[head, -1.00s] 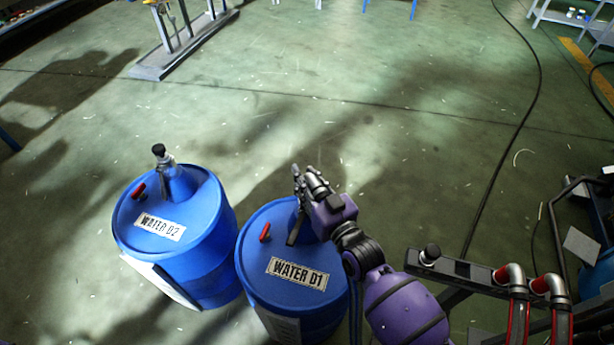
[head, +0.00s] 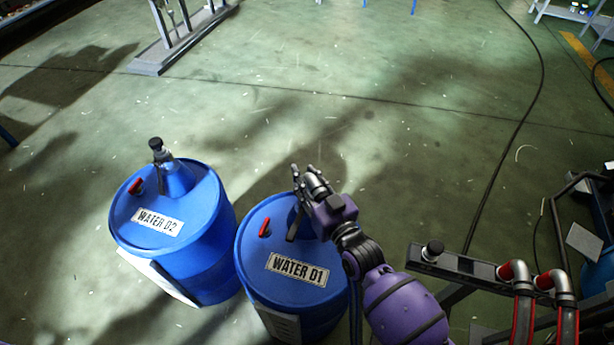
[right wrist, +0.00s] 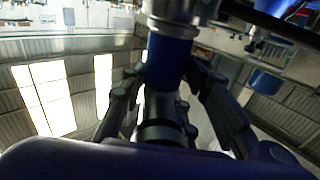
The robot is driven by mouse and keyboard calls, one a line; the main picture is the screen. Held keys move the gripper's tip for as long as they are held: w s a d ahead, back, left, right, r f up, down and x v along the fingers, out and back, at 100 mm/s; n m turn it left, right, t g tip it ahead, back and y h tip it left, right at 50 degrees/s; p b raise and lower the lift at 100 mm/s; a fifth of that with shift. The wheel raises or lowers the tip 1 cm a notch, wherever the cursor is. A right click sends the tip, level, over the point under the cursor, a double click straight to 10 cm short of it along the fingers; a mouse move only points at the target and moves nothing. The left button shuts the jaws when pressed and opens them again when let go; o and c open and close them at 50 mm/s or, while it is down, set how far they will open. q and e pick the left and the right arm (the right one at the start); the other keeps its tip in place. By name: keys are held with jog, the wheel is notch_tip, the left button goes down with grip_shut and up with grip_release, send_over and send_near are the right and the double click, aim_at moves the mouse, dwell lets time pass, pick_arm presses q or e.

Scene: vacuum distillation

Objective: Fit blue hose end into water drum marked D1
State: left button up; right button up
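The blue water drum labelled "WATER D1" (head: 275,298) stands upright on the floor at the bottom centre of the head view. A red-handled fitting (head: 265,228) sits on its lid. My right gripper (head: 304,192) is over the far right part of that lid and hides it there. In the right wrist view my right gripper's fingers (right wrist: 165,105) close around a blue hose end (right wrist: 170,62) with silver and dark collars. I cannot tell whether the hose end touches the drum's opening. My left gripper is not in view.
A second blue drum, "WATER D2" (head: 205,250), stands just left, with a dark-capped fitting (head: 157,150) on top. A dark frame with red pipes (head: 515,300) is at the lower right.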

jog(key=o, duration=0.4)
jog(key=shift+f, duration=0.1)
jog(key=shift+s+d, duration=0.1)
jog(key=shift+s, duration=0.1)
jog(key=v, duration=1.1)
jog(key=shift+s+d, duration=0.15)
jog(key=shift+s, duration=0.05)
